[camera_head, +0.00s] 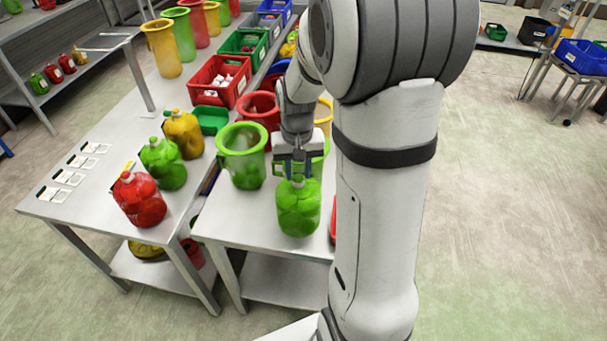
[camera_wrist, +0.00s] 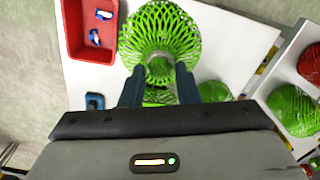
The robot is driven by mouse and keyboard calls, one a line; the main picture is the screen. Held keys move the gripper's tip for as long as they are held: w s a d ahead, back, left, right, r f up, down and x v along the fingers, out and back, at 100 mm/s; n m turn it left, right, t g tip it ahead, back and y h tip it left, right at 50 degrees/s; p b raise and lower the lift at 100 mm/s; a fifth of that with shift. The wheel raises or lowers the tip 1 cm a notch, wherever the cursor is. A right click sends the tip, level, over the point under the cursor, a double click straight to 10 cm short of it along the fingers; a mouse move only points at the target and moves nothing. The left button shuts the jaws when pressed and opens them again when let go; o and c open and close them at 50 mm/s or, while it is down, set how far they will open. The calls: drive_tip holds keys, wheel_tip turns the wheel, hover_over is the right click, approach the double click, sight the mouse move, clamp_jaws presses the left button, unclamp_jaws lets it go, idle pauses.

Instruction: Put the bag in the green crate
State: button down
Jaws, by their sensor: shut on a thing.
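A green net bag (camera_head: 298,210) with green contents hangs below my gripper (camera_head: 297,166) at the front of the nearer table. My gripper is shut on its top. I cannot tell whether the bag's bottom touches the table. A green crate (camera_head: 243,44) stands far back in the row of crates, behind a red crate. A smaller green tray (camera_head: 210,119) sits nearer, in front of the red crate. My arm hides part of the table.
Green (camera_head: 243,155) and red (camera_head: 258,107) tubs stand beside the bag. Filled red (camera_head: 139,200), green (camera_head: 163,163) and yellow (camera_head: 184,133) bags line the left table. A red crate (camera_head: 222,80) holds white items. A red tray (camera_wrist: 88,55) with blue-white items lies beside the bag.

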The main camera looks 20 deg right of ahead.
sight(299, 201)
drive_tip(key=shift+f+p, duration=0.3)
drive_tip(key=shift+f, duration=1.9)
drive_tip(key=shift+f, duration=0.15)
drive_tip(key=c, duration=1.1)
unclamp_jaws()
